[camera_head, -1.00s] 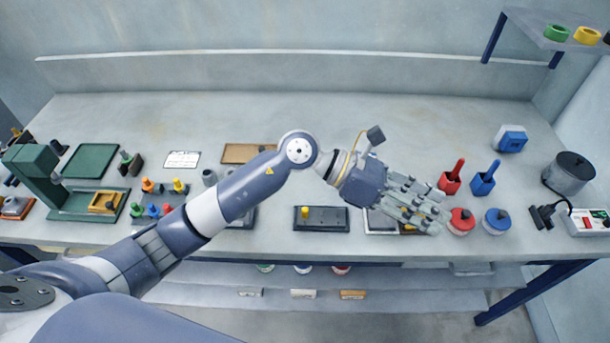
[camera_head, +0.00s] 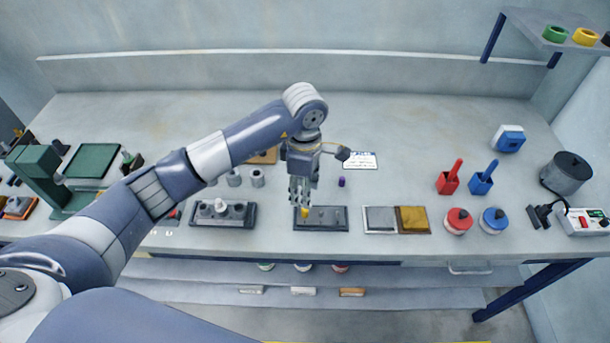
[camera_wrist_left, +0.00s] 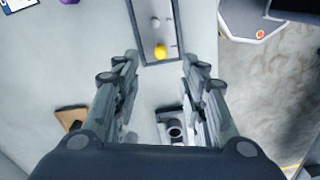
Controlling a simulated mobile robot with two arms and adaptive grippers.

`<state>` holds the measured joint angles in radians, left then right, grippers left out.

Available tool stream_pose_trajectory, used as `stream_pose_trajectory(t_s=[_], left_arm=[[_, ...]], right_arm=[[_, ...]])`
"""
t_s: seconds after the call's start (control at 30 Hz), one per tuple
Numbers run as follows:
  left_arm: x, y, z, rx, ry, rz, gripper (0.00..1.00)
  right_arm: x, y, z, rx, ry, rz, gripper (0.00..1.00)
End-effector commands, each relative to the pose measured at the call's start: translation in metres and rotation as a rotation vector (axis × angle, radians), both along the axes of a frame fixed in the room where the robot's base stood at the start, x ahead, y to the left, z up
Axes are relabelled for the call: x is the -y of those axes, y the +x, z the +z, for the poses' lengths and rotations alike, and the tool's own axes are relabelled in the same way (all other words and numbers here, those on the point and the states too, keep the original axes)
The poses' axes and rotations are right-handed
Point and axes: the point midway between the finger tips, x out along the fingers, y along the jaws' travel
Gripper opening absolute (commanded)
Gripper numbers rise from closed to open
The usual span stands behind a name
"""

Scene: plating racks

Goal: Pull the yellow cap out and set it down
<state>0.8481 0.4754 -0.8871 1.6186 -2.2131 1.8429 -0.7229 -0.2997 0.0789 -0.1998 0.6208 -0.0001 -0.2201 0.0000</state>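The yellow cap (camera_head: 305,212) sits at the left end of a small dark rack (camera_head: 340,226) near the table's front edge. In the left wrist view the yellow cap (camera_wrist_left: 160,51) shows between my fingers, with a grey post beside it in the rack (camera_wrist_left: 147,32). My left gripper (camera_head: 301,202) points down over the cap and partly covers it in the head view. Its fingers stand wide apart in the left wrist view (camera_wrist_left: 160,66), with nothing held. I cannot tell the exact height of the fingertips above the cap. My right gripper is not in view.
A second rack (camera_head: 250,222) with grey and white knobs stands left of the dark rack. Grey (camera_head: 380,219) and gold (camera_head: 412,219) plates lie to its right. A small purple piece (camera_head: 341,182) stands behind it. Red (camera_head: 459,220) and blue (camera_head: 494,220) pots stand farther right.

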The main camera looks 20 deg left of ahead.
Motion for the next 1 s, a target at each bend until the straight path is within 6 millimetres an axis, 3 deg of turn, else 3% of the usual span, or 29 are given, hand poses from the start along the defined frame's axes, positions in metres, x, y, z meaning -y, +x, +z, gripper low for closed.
stream_pose_trajectory(t_s=[0.2, 0.4, 0.8, 0.97, 1.0], left_arm=[[0.001, -0.002, -0.038, -0.005, -0.001, 0.001, 0.39], [0.001, -0.001, -0.062, -0.002, -0.003, 0.000, 0.39], [0.001, 0.000, -0.070, 0.001, -0.003, -0.001, 0.39], [0.001, 0.000, -0.070, 0.000, -0.003, -0.001, 0.03], [0.001, 0.000, -0.070, 0.000, -0.003, -0.001, 0.00]], right_arm=[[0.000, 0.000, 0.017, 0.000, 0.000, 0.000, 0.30], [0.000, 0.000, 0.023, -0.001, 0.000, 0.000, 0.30], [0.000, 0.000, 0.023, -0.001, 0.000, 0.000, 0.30], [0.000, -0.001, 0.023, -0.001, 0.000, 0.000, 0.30], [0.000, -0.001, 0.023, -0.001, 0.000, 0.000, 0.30]])
